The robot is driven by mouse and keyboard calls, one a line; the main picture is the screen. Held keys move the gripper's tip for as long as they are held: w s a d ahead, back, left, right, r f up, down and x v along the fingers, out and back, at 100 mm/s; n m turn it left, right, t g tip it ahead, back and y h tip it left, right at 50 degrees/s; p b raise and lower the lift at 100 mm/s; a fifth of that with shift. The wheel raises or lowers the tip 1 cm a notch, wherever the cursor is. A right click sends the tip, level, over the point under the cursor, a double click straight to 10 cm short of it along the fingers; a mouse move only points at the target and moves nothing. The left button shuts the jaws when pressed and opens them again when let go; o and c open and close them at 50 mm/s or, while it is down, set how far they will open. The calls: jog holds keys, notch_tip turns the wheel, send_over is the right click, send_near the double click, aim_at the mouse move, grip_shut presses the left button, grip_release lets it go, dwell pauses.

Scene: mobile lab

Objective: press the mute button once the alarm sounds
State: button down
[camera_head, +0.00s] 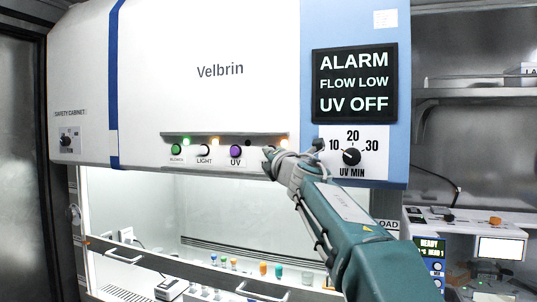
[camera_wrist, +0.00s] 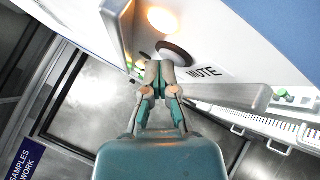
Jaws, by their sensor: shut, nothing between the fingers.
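The cabinet display (camera_head: 355,83) reads ALARM, FLOW LOW, UV OFF. My gripper (camera_head: 268,153) is shut and empty, with its tips at the right end of the button row. I cannot tell whether the tips touch the button. In the head view my gripper hides the button.
Left of my gripper are the purple UV button (camera_head: 236,152), the LIGHT button (camera_head: 204,150) and the green BLOWER button (camera_head: 177,150). A ledge (camera_head: 225,135) runs above the row. The UV MIN knob (camera_head: 352,156) is to the right. Small bottles (camera_head: 263,268) stand below.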

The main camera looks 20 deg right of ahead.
jog(key=shift+s, duration=0.1)
jog(key=shift+s+a, duration=0.55)
jog(key=shift+s, duration=0.1)
jog(key=s+a, duration=0.1)
jog(key=s, duration=0.1)
jog(key=s+a, duration=0.2)
dwell(0.6)
dwell(0.4)
